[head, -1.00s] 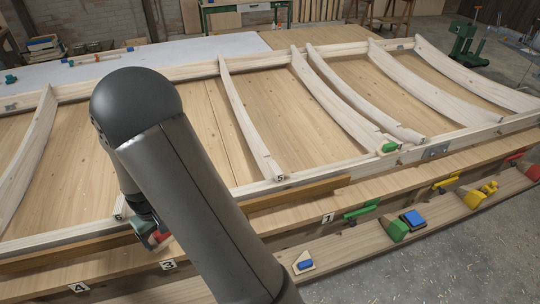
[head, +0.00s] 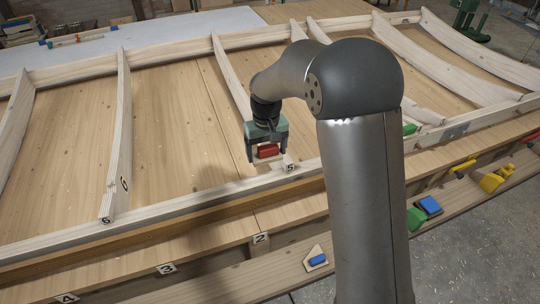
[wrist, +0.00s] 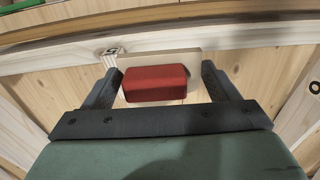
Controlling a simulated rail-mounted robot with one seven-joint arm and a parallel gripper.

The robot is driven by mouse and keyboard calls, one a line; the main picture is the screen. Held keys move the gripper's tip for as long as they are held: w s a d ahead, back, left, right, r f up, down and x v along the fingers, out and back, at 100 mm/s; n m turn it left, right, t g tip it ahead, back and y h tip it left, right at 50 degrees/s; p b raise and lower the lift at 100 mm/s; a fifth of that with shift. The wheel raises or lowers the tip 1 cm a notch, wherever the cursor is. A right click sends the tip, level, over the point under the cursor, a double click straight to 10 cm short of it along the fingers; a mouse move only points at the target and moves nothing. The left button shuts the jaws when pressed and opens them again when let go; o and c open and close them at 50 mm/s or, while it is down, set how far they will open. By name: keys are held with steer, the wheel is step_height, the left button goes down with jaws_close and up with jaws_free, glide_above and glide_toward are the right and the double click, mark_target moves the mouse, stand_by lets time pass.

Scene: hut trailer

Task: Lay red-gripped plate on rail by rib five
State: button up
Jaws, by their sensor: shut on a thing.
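My gripper (head: 266,147) is shut on the red grip (wrist: 155,84) of a pale wooden plate (wrist: 193,61). The red grip also shows between the fingers in the head view (head: 267,151). The plate is at the near end of rib five (head: 234,80), just left of its "5" label (head: 290,168), close to the pale long rail (head: 210,197). In the wrist view, the "5" label (wrist: 112,52) is close to the plate's left end, and the rail (wrist: 235,35) runs behind the plate. I cannot tell whether the plate touches the rail.
Another rib (head: 121,120) stands to the left. Several more ribs curve across the panel at right. A green block (head: 409,129) is partly behind my arm. A lower shelf in front holds a blue-gripped wooden piece (head: 317,260), a green clamp (head: 416,219) and yellow pieces (head: 492,180).

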steer(key=shift+a+r, duration=0.15)
steer(key=shift+a, duration=0.4)
steer(key=b, duration=0.3)
glide_above(264, 179)
steer(key=shift+w+f, duration=0.1)
steer(key=shift+f, duration=2.3)
steer(key=shift+f, duration=0.15)
steer(key=shift+f+b, duration=0.6)
steer(key=shift+f, duration=0.05)
steer(key=shift+f, duration=0.15)
steer(key=shift+f+b, duration=0.65)
steer(key=shift+f, duration=0.15)
steer(key=shift+f+b, duration=0.55)
steer(key=shift+f, duration=0.3)
steer(key=o, duration=1.3)
